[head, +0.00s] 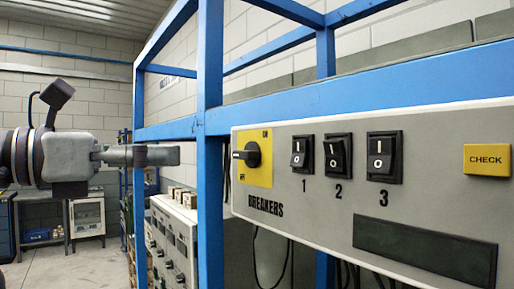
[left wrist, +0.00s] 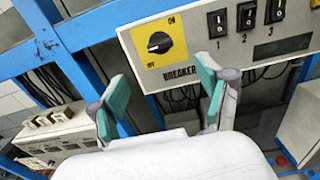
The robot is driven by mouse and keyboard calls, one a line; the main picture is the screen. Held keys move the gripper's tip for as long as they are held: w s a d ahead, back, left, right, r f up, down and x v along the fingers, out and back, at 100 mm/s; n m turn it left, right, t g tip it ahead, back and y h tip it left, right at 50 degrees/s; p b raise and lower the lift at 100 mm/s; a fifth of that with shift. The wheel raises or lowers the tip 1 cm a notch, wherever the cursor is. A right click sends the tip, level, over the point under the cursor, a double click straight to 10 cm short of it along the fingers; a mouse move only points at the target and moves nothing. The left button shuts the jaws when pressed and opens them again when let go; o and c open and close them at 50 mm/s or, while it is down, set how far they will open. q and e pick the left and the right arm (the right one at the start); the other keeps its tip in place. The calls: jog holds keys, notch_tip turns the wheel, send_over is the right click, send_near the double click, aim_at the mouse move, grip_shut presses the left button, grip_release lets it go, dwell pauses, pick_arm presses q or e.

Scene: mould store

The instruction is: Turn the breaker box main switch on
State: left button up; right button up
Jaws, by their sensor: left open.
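The main switch (head: 252,155) is a black rotary knob on a yellow plate (head: 263,177) at the left end of the grey breaker box (head: 310,218). Its pale-tipped handle points left, roughly level. In the left wrist view the knob (left wrist: 158,43) shows whole, with a label above right and another below left, probably ON and OFF. My left gripper (head: 165,155) is left of the box in the head view, apart from the knob. In the left wrist view its two teal-padded fingers (left wrist: 162,78) are spread and empty, below the knob in the picture. My right gripper is not in view.
Breaker rockers 1 (head: 302,153), 2 (head: 338,153) and 3 (head: 384,156) sit right of the knob, then a yellow CHECK button (head: 487,159). A blue frame post (head: 209,130) stands between my gripper and the box in the picture. Cables hang below the box.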

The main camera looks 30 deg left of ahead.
pick_arm(q)
jog(key=p, duration=0.2)
send_near(240, 153)
jog(key=w, duration=0.2)
jog(key=p+x, duration=0.1)
jog(key=x, duration=0.3)
jog(key=p+x, duration=0.1)
jog(key=x, duration=0.2)
jog(key=shift+d+r+p, duration=0.1)
jog(key=shift+d+p, duration=0.15)
jog(key=shift+p, duration=0.05)
jog(key=shift+w+d, duration=0.15)
jog(key=shift+w, duration=0.1)
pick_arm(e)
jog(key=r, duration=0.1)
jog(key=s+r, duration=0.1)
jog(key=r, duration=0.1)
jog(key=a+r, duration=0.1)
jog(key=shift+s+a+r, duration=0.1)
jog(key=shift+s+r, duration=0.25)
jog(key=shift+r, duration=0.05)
pick_arm(q)
jog(key=shift+c, duration=0.2)
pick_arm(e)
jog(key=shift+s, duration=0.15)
pick_arm(q)
jog(key=c, duration=1.1)
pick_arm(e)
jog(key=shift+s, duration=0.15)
